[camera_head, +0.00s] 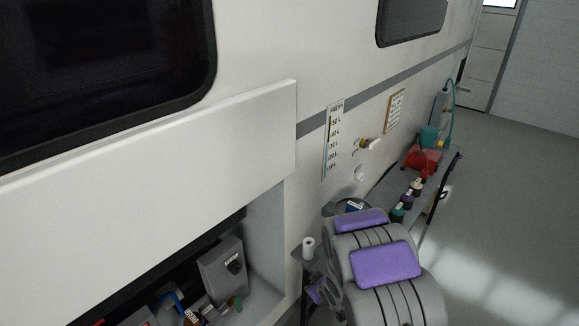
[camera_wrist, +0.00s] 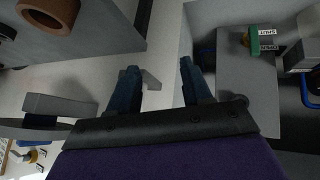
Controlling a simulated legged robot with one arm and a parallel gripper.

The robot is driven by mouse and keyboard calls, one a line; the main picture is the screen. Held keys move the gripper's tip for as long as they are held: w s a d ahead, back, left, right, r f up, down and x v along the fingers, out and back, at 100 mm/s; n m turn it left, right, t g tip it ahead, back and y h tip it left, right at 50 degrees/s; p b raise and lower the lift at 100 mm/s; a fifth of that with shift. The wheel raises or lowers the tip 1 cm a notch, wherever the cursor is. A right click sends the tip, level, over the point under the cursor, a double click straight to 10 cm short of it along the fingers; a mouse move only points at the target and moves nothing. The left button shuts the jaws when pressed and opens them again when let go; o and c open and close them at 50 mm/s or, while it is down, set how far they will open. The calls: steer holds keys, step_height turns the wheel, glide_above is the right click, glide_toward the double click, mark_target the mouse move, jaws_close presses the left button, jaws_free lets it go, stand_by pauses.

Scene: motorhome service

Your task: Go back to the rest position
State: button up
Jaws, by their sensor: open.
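My gripper (camera_wrist: 158,78) shows in the wrist view as two dark blue fingers spread apart. Nothing is between them, and they are near the edge of the open locker (camera_wrist: 187,30). In the head view my grey arm with purple panels fills the lower right, beside the motorhome wall. I cannot make out the fingers clearly in that view.
The open locker (camera_head: 265,245) at lower left in the head view holds a grey box (camera_head: 222,270) and coloured valve handles. A raised flap (camera_head: 200,135) juts above it. A bench (camera_head: 385,185) with bottles and a red item (camera_head: 422,161) runs along the wall. Floor at right is clear.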

steer(key=s+d+r+m+g+h, duration=0.25)
steer(key=s+d+r, duration=0.25)
steer(key=s+r, duration=0.3)
steer(key=s+d+r+m+g+h, duration=0.1)
steer(key=s+d+r+m+h, duration=0.15)
steer(key=s+d+r, duration=0.45)
steer(key=s+a+r+m+g+y, duration=0.1)
steer(key=s+r, duration=0.3)
steer(key=s, duration=0.4)
steer(key=s+a+r+m+g+b, duration=0.1)
steer(key=s+a+r+g, duration=0.1)
steer(key=s, duration=0.7)
steer(key=s+a+r+m+g+y, duration=0.1)
steer(key=s+a+r+g, duration=0.1)
steer(key=s+r, duration=0.4)
steer(key=s+a, duration=0.1)
steer(key=s, duration=0.2)
steer(key=shift+a+r+y+b, duration=0.25)
steer(key=shift+r+y+b, duration=0.05)
steer(key=shift+s+g, duration=0.1)
steer(key=shift+g, duration=0.15)
steer(key=shift+c, duration=0.6)
steer(key=shift+a, duration=0.1)
